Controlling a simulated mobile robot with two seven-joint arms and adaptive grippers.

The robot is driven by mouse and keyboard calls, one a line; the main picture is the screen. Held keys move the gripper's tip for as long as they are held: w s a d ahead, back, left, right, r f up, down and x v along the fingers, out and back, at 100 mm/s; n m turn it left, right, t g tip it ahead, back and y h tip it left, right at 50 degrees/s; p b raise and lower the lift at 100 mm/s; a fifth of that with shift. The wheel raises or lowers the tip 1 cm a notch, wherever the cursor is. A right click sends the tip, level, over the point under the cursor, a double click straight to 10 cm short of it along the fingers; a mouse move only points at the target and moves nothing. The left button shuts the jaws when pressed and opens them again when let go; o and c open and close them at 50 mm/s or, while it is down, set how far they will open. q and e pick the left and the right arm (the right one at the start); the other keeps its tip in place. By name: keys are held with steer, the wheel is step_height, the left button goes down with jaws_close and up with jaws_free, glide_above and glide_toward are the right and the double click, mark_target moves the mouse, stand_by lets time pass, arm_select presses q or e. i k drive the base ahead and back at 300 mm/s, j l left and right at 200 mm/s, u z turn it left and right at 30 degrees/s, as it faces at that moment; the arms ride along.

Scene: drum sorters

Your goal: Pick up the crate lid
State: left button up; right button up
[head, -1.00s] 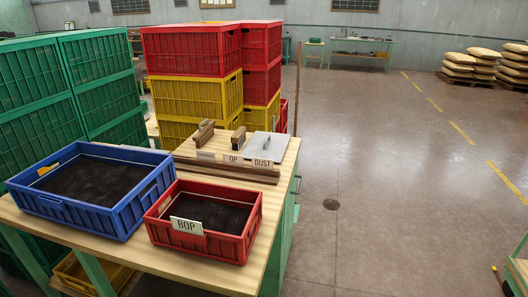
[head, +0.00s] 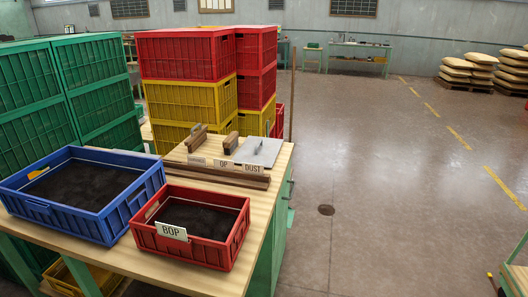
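No thing in the head view is plainly a crate lid. A flat grey plate (head: 258,152) with a small upright handle lies at the back right of the wooden workbench (head: 262,208), and I cannot tell whether it is the lid. An open blue crate (head: 93,233) with dark contents stands at the left of the bench. A smaller open red crate (head: 205,255) with dark contents and a "BOP" card (head: 171,232) stands right of it. Neither crate has a cover on it. Both my grippers are out of view.
Two wooden-handled tools (head: 197,138) (head: 231,142) lie behind a wooden rail (head: 224,176) with labels. Stacked red and yellow crates (head: 187,98) rise behind the bench, green crates (head: 27,110) at left.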

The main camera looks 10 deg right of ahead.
mark_target(260, 151)
steer(key=i+l+u, duration=0.1)
steer(key=l, duration=0.35)
steer(key=i+l+u, duration=0.1)
steer(key=l, duration=0.35)
steer(key=i+l+u, duration=0.1)
steer(key=l, duration=0.4)
steer(key=i+l+u, duration=0.1)
steer(key=l, duration=0.4)
steer(key=i+l+u, duration=0.1)
steer(key=l, duration=0.4)
steer(key=i, duration=0.05)
